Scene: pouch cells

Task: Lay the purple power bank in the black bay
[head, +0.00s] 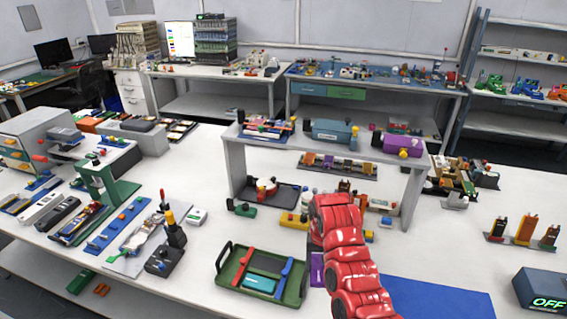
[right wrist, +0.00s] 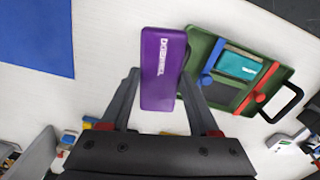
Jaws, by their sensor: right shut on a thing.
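The purple power bank (right wrist: 163,60) sits between the two fingers of my right gripper (right wrist: 159,76) in the right wrist view, with white lettering on its face. My right gripper is shut on it. In the head view a strip of the power bank (head: 317,270) shows beside my red right arm, which hides most of the gripper. A green tray (head: 222,278) lies just left of it. The tray holds a teal pack (head: 258,284) and an empty black bay (head: 266,263); the bay also shows in the right wrist view (right wrist: 229,93). My left gripper is out of view.
A blue bar (head: 283,277) and a red bar (head: 244,263) stand in the tray. A blue mat (head: 440,299) lies to the right of my arm. A raised white shelf (head: 237,165) with several objects stands behind.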

